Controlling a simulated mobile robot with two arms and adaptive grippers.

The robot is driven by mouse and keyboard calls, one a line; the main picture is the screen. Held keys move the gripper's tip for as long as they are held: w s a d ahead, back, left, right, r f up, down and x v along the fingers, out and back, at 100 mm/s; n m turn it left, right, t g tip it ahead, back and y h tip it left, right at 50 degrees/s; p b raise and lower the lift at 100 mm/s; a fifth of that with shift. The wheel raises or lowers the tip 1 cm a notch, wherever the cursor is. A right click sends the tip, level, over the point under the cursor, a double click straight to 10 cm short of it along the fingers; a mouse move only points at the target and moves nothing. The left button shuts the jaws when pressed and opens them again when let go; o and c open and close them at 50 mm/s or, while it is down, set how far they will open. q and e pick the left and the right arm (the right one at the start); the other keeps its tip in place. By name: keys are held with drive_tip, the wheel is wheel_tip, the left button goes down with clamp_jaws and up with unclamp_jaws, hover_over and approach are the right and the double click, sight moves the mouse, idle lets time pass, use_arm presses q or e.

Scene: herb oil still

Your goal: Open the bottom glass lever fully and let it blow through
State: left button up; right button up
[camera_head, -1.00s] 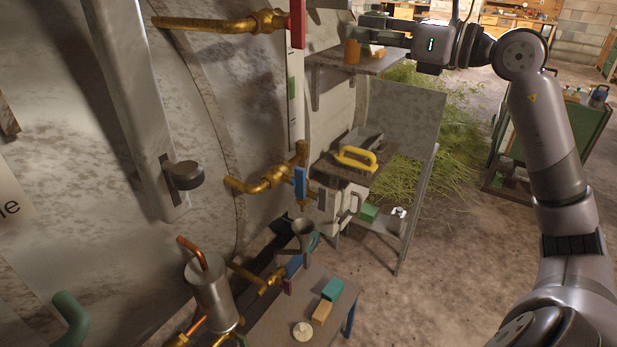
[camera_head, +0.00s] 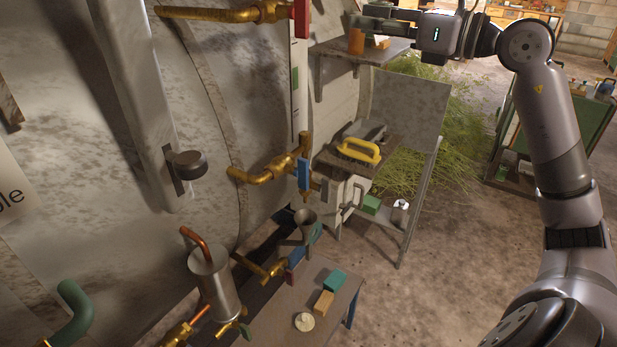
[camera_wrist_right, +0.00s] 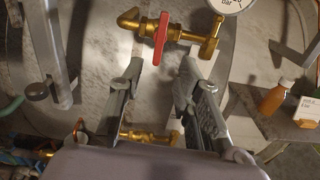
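The lower brass cock (camera_head: 270,172) of the upright sight glass carries a blue lever (camera_head: 304,174), which hangs upright in the head view. The upper brass cock (camera_head: 225,14) carries a red lever (camera_head: 301,18). The sight glass strip (camera_head: 295,85) runs between them. My right gripper (camera_head: 364,22) is at the top of the head view, to the right of the red lever and well above the blue one. In the right wrist view its fingers (camera_wrist_right: 158,88) are spread and empty, with the red lever (camera_wrist_right: 162,40) showing beyond the gap. My left gripper is not in view.
A shelf (camera_head: 345,52) with an orange bottle (camera_wrist_right: 272,100) stands near my right gripper. Below are a yellow-handled brush (camera_head: 358,151), a funnel (camera_head: 304,222), a metal canister (camera_head: 213,283) and a small table (camera_head: 283,312). Open floor lies to the right.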

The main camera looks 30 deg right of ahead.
drive_tip(key=w+a+f+m+g+y+p, duration=0.1)
drive_tip(key=a+f+m+g+y+p, duration=0.25)
drive_tip(key=f, duration=0.55)
drive_tip(key=m+t+h+p, duration=0.3)
drive_tip(key=m+t+h, duration=0.1)
drive_tip(key=m, duration=2.8)
approach(308, 179)
drive_tip(key=shift+g+y, duration=0.25)
drive_tip(key=x, duration=0.2)
drive_tip(key=b+x, duration=0.1)
drive_tip(key=x, duration=0.4)
drive_tip(key=shift+w+r+b, duration=0.25)
drive_tip(key=shift+w+b, duration=0.1)
drive_tip(key=shift+w, duration=0.05)
drive_tip(key=shift+x, duration=1.1)
drive_tip(key=shift+f, duration=0.1)
drive_tip(key=shift+c, duration=0.3)
clamp_jaws()
